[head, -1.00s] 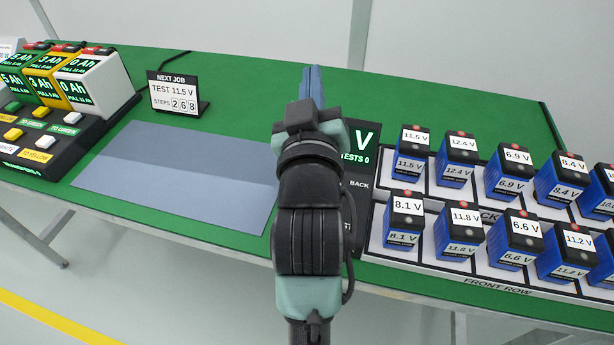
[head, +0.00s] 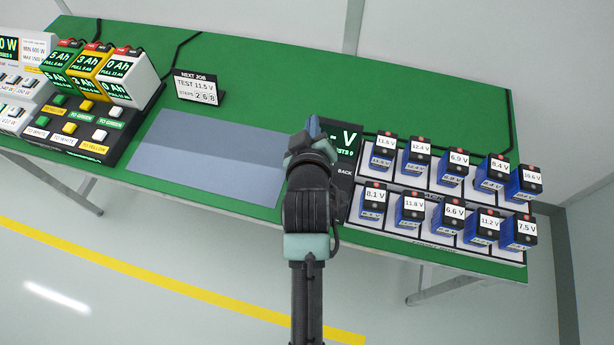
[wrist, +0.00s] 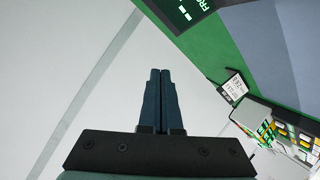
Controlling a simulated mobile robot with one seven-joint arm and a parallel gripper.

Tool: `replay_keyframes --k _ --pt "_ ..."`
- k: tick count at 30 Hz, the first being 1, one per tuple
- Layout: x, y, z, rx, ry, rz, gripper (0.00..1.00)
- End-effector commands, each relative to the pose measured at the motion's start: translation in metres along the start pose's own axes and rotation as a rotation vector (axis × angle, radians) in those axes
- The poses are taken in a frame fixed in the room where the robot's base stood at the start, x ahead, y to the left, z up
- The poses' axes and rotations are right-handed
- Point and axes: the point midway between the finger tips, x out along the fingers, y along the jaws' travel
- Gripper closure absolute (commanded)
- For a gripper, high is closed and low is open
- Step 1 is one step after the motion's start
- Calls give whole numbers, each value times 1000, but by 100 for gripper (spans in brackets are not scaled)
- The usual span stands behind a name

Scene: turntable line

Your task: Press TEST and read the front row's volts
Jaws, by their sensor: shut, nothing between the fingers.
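The dark tester (head: 343,172) stands left of the batteries. Its green display shows a dash and V, with a small TESTS line and a BACK label below; my arm hides its lower left part. I cannot make out a TEST button. The wrist view shows a display edge (wrist: 184,12) with green marks and part of a FRONT label. Front-row batteries read 8.1 V (head: 373,203), about 11.8 V (head: 412,209), 6.6 V (head: 452,216), 11.2 V (head: 486,226) and 7.5 V (head: 518,234). My gripper (head: 313,122) is shut and empty, raised by the tester's left side; its fingers (wrist: 160,75) touch each other.
A back row of blue batteries (head: 458,165) stands behind the front row. A NEXT JOB sign (head: 198,87) reads TEST 11.5 V, steps 2 6 8. A grey-blue mat (head: 205,160) lies clear left of my arm. A button console (head: 85,128) with tall packs is at far left.

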Motion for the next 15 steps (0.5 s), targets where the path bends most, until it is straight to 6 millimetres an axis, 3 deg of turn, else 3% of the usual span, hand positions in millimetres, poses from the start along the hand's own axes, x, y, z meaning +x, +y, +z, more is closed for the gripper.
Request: replay_keyframes --k 1,15 --pt "-9 5 -7 -12 -25 -15 100" --pt "-59 -12 14 -124 -211 -156 100"
